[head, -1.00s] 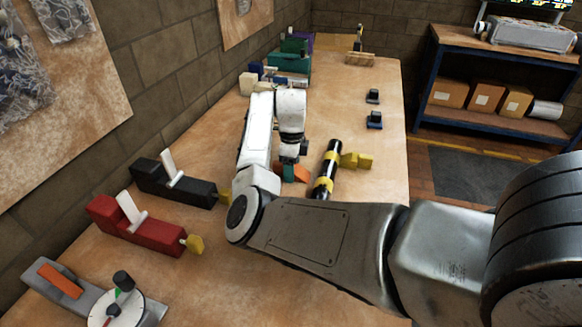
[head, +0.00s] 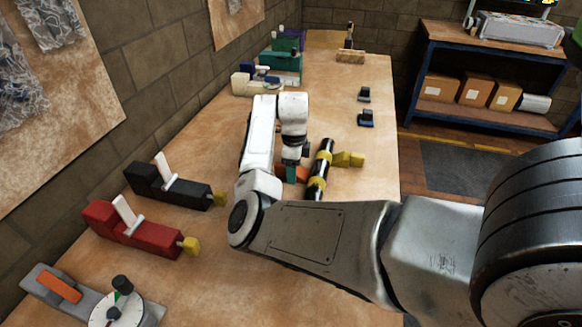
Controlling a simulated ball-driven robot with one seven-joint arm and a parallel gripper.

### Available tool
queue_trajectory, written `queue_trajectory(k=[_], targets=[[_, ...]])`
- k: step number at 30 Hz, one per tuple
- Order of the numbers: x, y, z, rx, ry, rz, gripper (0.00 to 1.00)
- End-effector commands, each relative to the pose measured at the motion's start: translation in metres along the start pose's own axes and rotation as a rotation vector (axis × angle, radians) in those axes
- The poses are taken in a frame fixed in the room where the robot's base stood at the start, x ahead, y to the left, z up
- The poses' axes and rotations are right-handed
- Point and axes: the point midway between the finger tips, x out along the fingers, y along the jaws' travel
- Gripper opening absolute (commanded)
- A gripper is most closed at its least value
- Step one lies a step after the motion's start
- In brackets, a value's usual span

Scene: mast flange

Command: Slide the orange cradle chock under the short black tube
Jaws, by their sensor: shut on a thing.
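The short black tube (head: 319,168) has yellow bands and lies over the middle of the wooden bench, pointing away from me. My gripper (head: 291,172) points down just left of the tube and is shut on the orange cradle chock (head: 301,174). Only a small orange part of the chock shows between the gripper and the tube. Its right edge is close to the tube's left side; I cannot tell whether they touch. My arm hides part of the near area, and the chock's underside is hidden.
A yellow block (head: 348,159) sits right of the tube. A black clamp (head: 172,186) and a red clamp (head: 135,228) lie on the left. Small dark blue pieces (head: 366,118) stand farther back.

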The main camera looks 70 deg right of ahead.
Motion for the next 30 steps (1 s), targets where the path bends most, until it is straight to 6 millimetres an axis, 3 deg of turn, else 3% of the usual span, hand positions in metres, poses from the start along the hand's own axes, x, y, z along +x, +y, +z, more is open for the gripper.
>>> queue_trajectory(k=[22,23,30], targets=[[-0.001,0.001,-0.013,0.0,0.001,-0.001,0.24],[-0.001,0.001,-0.013,0.0,0.001,-0.001,0.6],[-0.001,0.001,-0.013,0.0,0.001,-0.001,0.83]])
